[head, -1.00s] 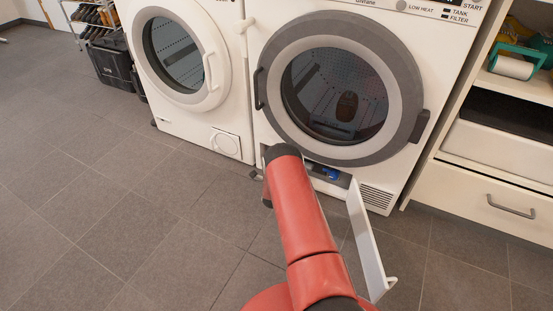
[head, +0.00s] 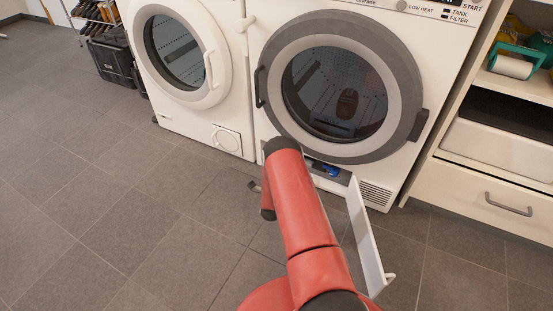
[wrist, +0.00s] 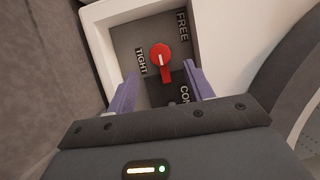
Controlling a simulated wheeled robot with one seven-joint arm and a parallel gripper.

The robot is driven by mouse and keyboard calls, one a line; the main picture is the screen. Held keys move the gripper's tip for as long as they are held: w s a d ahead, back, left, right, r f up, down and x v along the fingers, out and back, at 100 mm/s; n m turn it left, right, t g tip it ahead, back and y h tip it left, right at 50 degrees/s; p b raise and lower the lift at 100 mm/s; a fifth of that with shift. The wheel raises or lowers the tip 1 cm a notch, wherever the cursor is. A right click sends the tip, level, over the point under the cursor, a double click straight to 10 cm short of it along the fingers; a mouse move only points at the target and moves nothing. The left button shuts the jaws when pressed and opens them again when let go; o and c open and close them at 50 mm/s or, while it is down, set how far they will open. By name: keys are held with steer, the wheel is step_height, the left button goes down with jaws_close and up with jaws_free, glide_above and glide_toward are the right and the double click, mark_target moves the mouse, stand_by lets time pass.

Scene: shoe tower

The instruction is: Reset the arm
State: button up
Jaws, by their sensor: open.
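My gripper (wrist: 161,78) shows in the wrist view with its two purple fingers apart and nothing between them that I can see held. A red knob (wrist: 161,58) sits in a recess just beyond the fingertips, on a dark plate marked TIGHT and FREE, with a third label partly hidden by my gripper. Whether the fingers touch anything there cannot be told. In the head view my red arm reaches toward the bottom of the dryer (head: 340,80) and largely hides my gripper.
A white flap (head: 367,235) stands open at the dryer's base, right beside my arm. A blue item (head: 326,169) shows in the opening. A washing machine (head: 183,60) stands left, a drawer cabinet (head: 490,190) right. The tiled floor at left is clear.

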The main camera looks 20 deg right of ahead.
steer(key=shift+s+a, duration=0.25)
steer(key=shift+s, duration=0.25)
steer(key=w+a+r+n+g+y+p, duration=0.1)
steer(key=w+a+r+n+y+p, duration=0.2)
steer(key=r, duration=1.1)
steer(key=w+a+r+n+g+y+p, duration=0.1)
steer(key=w+a+r+n+y, duration=0.25)
steer(key=r, duration=1.05)
steer(key=s+a+r+n+g+p, duration=0.1)
steer(key=s+a+r+n, duration=0.15)
steer(key=r, duration=0.25)
steer(key=s+a+r+n+p, duration=0.1)
steer(key=s+a+r+n, duration=0.15)
steer(key=r, duration=0.35)
steer(key=s+a+r+n+g+y+p, duration=0.1)
steer(key=s+a+r+n+g+p, duration=0.15)
steer(key=s+r, duration=0.55)
steer(key=s+a+r+n+g+y+p, duration=0.1)
steer(key=s+a+r+n, duration=0.4)
steer(key=s, duration=0.6)
steer(key=s+r+n+g+p, duration=0.2)
steer(key=s+n, duration=0.3)
steer(key=s, duration=1.6)
steer(key=shift+s+d+r+g, duration=0.45)
steer(key=shift+r+g, duration=0.2)
steer(key=shift+g, duration=0.1)
